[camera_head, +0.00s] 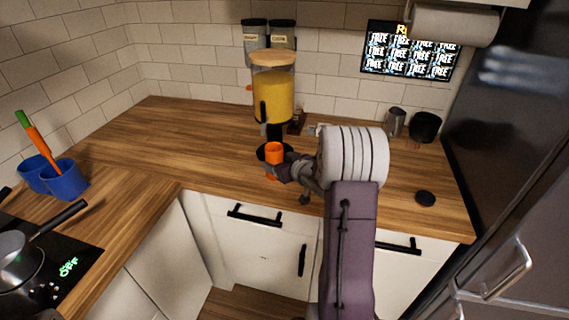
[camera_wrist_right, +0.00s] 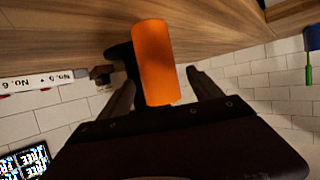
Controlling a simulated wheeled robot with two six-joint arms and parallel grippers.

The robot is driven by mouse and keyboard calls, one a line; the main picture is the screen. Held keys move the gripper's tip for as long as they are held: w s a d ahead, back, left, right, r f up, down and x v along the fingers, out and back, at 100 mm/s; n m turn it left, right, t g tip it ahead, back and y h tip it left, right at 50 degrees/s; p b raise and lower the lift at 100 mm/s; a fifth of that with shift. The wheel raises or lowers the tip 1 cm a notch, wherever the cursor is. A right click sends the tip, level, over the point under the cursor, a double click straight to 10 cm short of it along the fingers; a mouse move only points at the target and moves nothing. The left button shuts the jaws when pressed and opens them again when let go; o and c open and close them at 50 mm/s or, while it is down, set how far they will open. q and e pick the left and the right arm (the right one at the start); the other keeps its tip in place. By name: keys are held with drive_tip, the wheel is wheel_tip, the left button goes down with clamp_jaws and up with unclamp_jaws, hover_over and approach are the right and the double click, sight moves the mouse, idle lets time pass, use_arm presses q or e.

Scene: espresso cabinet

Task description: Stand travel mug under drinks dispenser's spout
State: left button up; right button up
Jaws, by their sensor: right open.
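The orange travel mug (camera_head: 274,151) stands at the front of the drinks dispenser (camera_head: 272,95), a clear tank of yellow drink with a wooden lid. It is at the dispenser's dark base, below the spout area; whether it is exactly under the spout I cannot tell. My right gripper (camera_head: 283,170) is at the mug from the front right, and its fingers cover part of the mug. In the right wrist view the mug (camera_wrist_right: 154,62) lies between the open fingers of my right gripper (camera_wrist_right: 162,88), with gaps on both sides. My left gripper is not in view.
Two canisters (camera_head: 268,34) stand behind the dispenser. Blue cups (camera_head: 66,180) stand left by the hob. The counter left of the dispenser is clear.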

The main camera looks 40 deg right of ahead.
sight(277, 161)
drive_tip(key=shift+v, duration=2)
drive_tip(key=a+f+g, duration=0.1)
drive_tip(key=a+f, duration=0.1)
drive_tip(key=s+a+f+g, duration=0.1)
drive_tip(key=a+f+g, duration=0.1)
drive_tip(key=shift+s+a+h, duration=0.25)
drive_tip(key=shift+h, duration=0.05)
drive_tip(key=s+a+f+g+y, duration=0.1)
drive_tip(key=s+a+f+g, duration=0.2)
drive_tip(key=s+a, duration=0.5)
drive_tip(key=s+a+f+g+y, duration=0.1)
drive_tip(key=s+a+f+g, duration=0.3)
drive_tip(key=s+a, duration=0.5)
drive_tip(key=s+g, duration=0.2)
drive_tip(key=shift+s+f+n, duration=0.25)
drive_tip(key=shift+s+n, duration=0.05)
wheel_tip(277, 161, up, 2)
drive_tip(key=p, duration=0.2)
drive_tip(key=shift+r+p, duration=0.1)
drive_tip(key=shift+p, duration=0.2)
